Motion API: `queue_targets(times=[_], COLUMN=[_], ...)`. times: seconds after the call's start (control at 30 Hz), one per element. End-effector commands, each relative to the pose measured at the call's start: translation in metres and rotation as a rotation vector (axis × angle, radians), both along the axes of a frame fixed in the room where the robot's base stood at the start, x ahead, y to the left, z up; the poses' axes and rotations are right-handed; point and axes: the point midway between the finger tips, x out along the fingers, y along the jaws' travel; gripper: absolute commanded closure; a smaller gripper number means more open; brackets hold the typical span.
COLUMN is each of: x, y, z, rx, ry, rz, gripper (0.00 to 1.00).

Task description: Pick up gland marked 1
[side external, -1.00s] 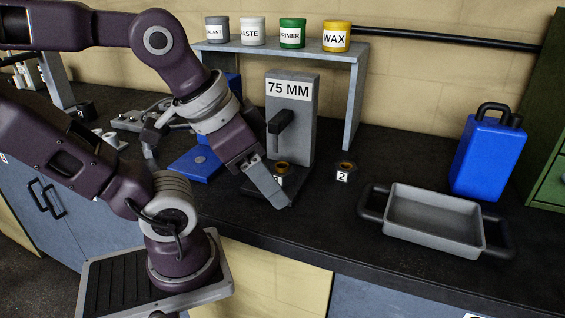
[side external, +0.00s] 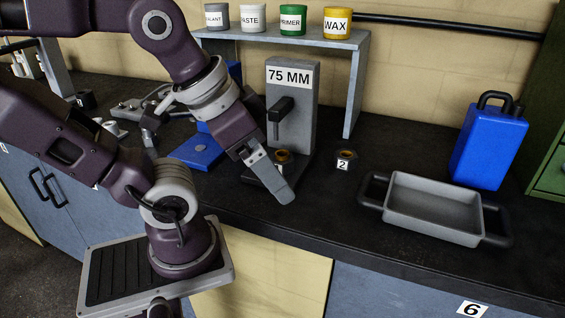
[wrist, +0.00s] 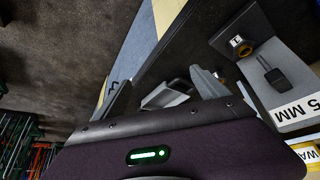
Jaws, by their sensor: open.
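The gland marked 1 (side external: 283,156) is a small brass-coloured ring in a dark holder at the foot of the grey block labelled 75 MM (side external: 291,105). Its "1" label is partly covered by my gripper. In the wrist view the gland (wrist: 243,51) lies right of my fingers, beside a white 1 label. My gripper (wrist: 165,90) is open, its two grey fingers spread and nothing held between them. In the side view my gripper (side external: 275,180) points down just in front of the gland, overlapping its base; whether it touches cannot be told.
A gland marked 2 (side external: 345,158) stands to the right. A grey tray with black handles (side external: 483,232) and a blue can (side external: 487,150) are farther right. A grey shelf with several tins (side external: 353,80) spans behind the block. The bench front between is clear.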

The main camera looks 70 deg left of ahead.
Motion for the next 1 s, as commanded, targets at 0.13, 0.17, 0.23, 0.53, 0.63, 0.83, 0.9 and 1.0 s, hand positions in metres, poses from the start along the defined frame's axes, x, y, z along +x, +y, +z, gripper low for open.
queue_targets(times=[0.13,0.17,0.23,0.53,0.63,0.83,0.9,1.0], x=[0.001,0.002,0.002,0.041,0.058,0.102,0.12,0.128], y=[0.0,0.0,0.0,0.082,0.112,0.151,0.15,0.149], z=[0.015,0.024,0.052,-0.009,-0.021,0.008,0.034,0.026], rx=[0.0,0.0,0.0,0.099,0.284,0.631,0.688,0.71], ry=[-0.006,-0.007,-0.01,0.34,0.284,-0.239,-0.517,-0.703], rz=[0.0,0.0,0.0,0.7,0.977,1.37,1.429,1.452], gripper=[0.16,0.16,0.16,0.16,0.16,0.16,0.16,0.16])
